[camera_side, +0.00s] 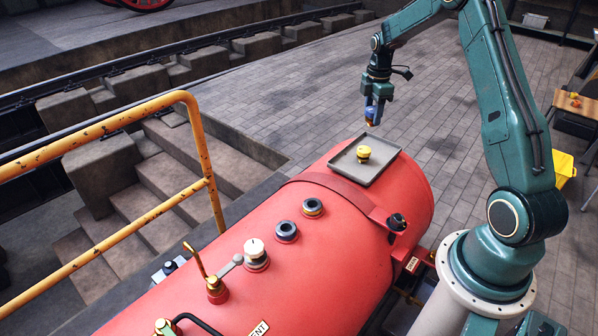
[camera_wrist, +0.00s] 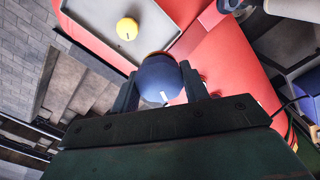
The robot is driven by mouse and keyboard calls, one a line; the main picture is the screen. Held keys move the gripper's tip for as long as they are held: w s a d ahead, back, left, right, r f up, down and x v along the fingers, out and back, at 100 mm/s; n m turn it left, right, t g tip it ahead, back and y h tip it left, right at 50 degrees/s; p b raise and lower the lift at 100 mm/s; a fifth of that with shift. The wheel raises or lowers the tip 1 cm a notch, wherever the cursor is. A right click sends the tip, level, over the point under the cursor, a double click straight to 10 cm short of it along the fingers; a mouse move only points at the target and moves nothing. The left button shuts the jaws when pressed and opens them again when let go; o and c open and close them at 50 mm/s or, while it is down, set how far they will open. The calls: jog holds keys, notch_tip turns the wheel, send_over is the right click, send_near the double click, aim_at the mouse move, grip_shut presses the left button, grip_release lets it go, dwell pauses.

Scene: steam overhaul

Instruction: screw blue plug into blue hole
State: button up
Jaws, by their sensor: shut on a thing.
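The blue plug (camera_side: 371,115) is held in my gripper (camera_side: 376,104), high above the far end of the red boiler (camera_side: 330,262). In the wrist view the plug (camera_wrist: 158,74) sits between the two dark fingers, which are shut on it; a small white mark shows on its round face. Two open round sockets stand on the boiler top, left of and below my gripper in the side view. The plug is apart from both.
A grey tray (camera_side: 379,174) on the boiler holds a yellow plug (camera_side: 363,154); the tray (camera_wrist: 80,12) and yellow plug (camera_wrist: 127,28) also show in the wrist view. A white-topped fitting (camera_side: 255,254) and brass valve (camera_side: 215,288) stand near the sockets. A yellow railing (camera_side: 205,160) rises at left.

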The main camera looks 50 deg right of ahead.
jog(key=w+a+f+n, duration=0.1)
jog(key=a+f, duration=0.3)
jog(key=a, duration=0.7)
jog(key=w+a+f+n, duration=0.1)
jog(key=a+f+n, duration=0.2)
jog(key=a, duration=0.9)
jog(key=w+a+f+n, duration=0.2)
jog(key=a+f, duration=0.3)
jog(key=a, duration=0.7)
jog(key=shift+f, duration=0.25)
jog(key=shift+f, duration=2.45)
jog(key=shift+f, duration=1.35)
jog(key=o, duration=1.1)
jog(key=shift+c, duration=0.7)
